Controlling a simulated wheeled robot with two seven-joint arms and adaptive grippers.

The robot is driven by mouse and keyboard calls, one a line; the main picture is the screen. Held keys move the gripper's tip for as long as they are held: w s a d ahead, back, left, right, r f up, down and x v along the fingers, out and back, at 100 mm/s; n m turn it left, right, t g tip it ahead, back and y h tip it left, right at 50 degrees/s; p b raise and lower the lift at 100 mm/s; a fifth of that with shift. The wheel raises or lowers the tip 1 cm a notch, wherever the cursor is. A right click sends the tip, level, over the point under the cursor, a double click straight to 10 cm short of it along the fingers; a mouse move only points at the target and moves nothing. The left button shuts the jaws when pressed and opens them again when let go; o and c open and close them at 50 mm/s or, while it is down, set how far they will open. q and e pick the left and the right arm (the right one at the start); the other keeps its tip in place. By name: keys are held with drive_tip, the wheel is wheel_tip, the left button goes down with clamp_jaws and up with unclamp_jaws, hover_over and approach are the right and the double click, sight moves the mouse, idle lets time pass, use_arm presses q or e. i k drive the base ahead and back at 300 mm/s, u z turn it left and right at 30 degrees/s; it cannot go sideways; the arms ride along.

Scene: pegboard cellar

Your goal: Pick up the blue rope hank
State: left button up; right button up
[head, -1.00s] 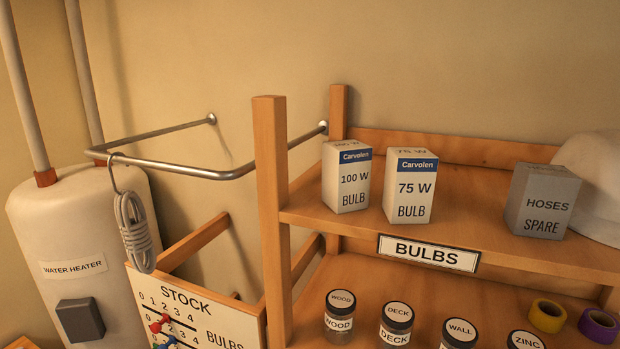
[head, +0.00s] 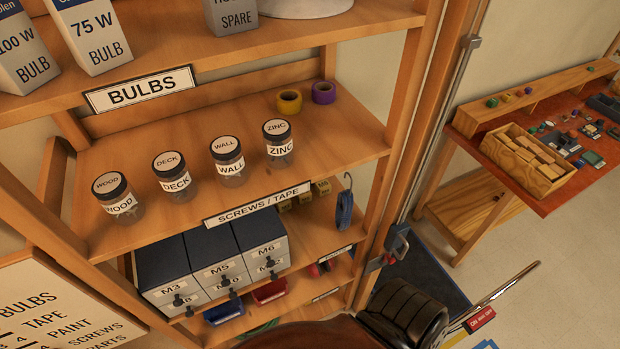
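Neither of my grippers is in view.
Labelled jars (head: 228,155) and tape rolls (head: 289,102) stand on the middle shelf. Grey drawers (head: 222,273) sit below. A brown and black object (head: 405,307) fills the bottom centre. A workbench with a wooden box (head: 522,158) stands at right, with open floor before it.

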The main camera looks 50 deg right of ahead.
sight(344, 204)
drive_tip(key=u, duration=1.1)
drive_tip(key=k, duration=2.05)
drive_tip(key=z, duration=2.2)
drive_tip(key=i, duration=0.5)
drive_tip(key=z, duration=0.1)
